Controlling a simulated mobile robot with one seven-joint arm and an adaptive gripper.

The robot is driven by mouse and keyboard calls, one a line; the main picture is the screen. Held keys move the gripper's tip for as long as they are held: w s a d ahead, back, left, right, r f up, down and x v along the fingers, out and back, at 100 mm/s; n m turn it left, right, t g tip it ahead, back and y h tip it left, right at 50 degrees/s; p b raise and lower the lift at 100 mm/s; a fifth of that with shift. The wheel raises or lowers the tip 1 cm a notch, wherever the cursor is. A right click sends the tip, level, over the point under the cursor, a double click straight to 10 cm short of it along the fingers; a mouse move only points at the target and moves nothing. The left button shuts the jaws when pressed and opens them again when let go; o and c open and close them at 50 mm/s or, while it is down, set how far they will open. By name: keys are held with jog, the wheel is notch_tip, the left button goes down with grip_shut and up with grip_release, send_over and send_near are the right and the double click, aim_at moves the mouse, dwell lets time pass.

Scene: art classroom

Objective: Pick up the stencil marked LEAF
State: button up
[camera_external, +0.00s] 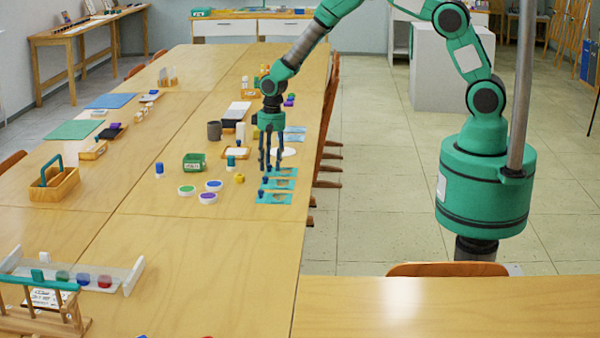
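Several flat teal stencils lie near the right edge of the long wooden table. Three lie in a column: a far one (284,172), a middle one (281,185) and a near one (274,198), each with a small dark knob at its left side. Two lighter blue flat pieces (295,133) lie farther back. Any lettering is too small to read, so I cannot tell which is marked LEAF. My gripper (270,167) points down at the far stencil's left end, its fingers apart with nothing visible between them. I cannot tell whether it touches the stencil or knob.
A white round dish (287,152) lies behind the stencils. The table in front of them is clear.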

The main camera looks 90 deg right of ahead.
jog(key=shift+c, duration=0.5)
grip_shut()
jog(key=shift+r, duration=0.15)
jog(key=shift+r, duration=0.6)
notch_tip(320, 180, up, 2)
jog(key=shift+r+p, duration=0.1)
jog(key=shift+p, duration=0.55)
jog(key=s+a+p, duration=0.1)
jog(key=s, duration=0.4)
jog(key=s+a+r, duration=0.1)
jog(key=s, duration=0.4)
jog(key=s+a+p, duration=0.1)
jog(key=s, duration=0.4)
jog(key=shift+s+a+r+p, duration=0.15)
jog(key=shift+s+a+p, duration=0.05)
jog(key=shift+s+p, duration=0.15)
